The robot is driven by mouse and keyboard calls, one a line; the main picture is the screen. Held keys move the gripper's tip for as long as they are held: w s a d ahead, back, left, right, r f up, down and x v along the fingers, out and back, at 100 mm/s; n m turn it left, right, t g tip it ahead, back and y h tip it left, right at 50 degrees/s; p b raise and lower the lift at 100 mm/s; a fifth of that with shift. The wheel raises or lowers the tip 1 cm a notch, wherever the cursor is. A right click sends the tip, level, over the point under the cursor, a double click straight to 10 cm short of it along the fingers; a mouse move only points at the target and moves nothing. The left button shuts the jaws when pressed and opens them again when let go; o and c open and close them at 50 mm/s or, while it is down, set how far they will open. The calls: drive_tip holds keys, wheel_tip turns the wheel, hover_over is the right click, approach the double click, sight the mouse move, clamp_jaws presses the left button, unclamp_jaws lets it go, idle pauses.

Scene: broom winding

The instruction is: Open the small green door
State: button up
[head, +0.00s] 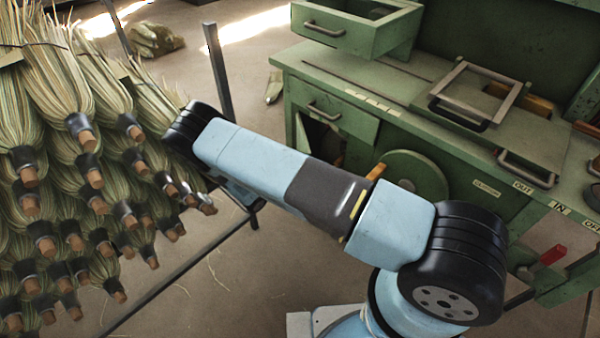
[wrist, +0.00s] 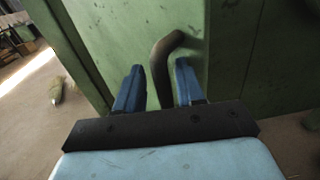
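The fingers are apart, and I see no clear grip on the bar. In the head view my gripper is hidden behind my arm. There, the green cabinet (head: 470,157) shows a dark gap under its left drawer (head: 335,118); I cannot tell whether that is the door's edge.
An upper drawer (head: 350,28) stands pulled out. Bundled brooms (head: 70,180) hang on a rack at left, with a metal post (head: 218,75) close to my arm. A small straw piece (head: 273,88) lies on the floor, also in the wrist view (wrist: 56,90). A red-handled part (head: 552,255) is at lower right.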

drive_tip(key=r, duration=0.3)
drive_tip(key=shift+s+d+r, duration=0.2)
drive_tip(key=shift+s, duration=0.1)
drive_tip(key=s+d+r, duration=0.3)
drive_tip(key=s+r, duration=0.5)
drive_tip(key=s, duration=0.5)
drive_tip(key=shift+d+r, duration=0.15)
drive_tip(key=shift+r, duration=0.05)
drive_tip(key=shift+c, duration=0.5)
